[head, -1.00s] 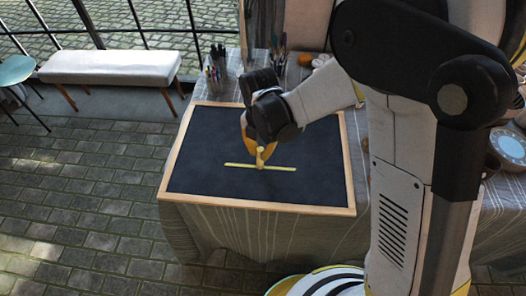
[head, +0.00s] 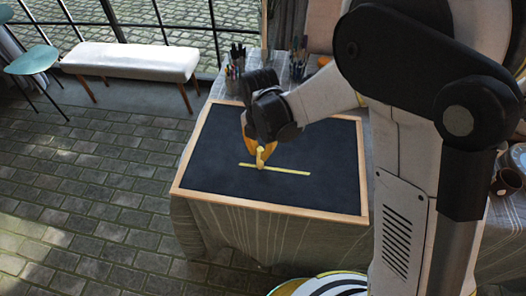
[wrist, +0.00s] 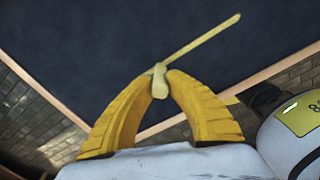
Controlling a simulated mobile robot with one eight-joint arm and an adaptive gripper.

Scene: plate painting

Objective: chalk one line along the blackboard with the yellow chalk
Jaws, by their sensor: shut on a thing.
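My gripper (head: 259,150) has yellow-orange fingers and is shut on a short yellow chalk (head: 261,157). The chalk also shows between the fingertips in the wrist view (wrist: 160,82). The chalk points down at the blackboard (head: 215,170), a dark panel in a light wooden frame lying on a cloth-covered table. A straight yellow line (head: 290,171) runs across the lower middle of the board. The chalk's lower end appears at the line, left of its middle in the head view; I cannot tell whether it touches. In the wrist view the line (wrist: 205,37) runs to the upper right.
Pots of brushes and pens (head: 236,68) stand behind the board. Brown bowls (head: 507,182) sit at the right, partly behind my arm. A white bench (head: 130,60) and a green stool (head: 32,60) stand on the paved floor at the left.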

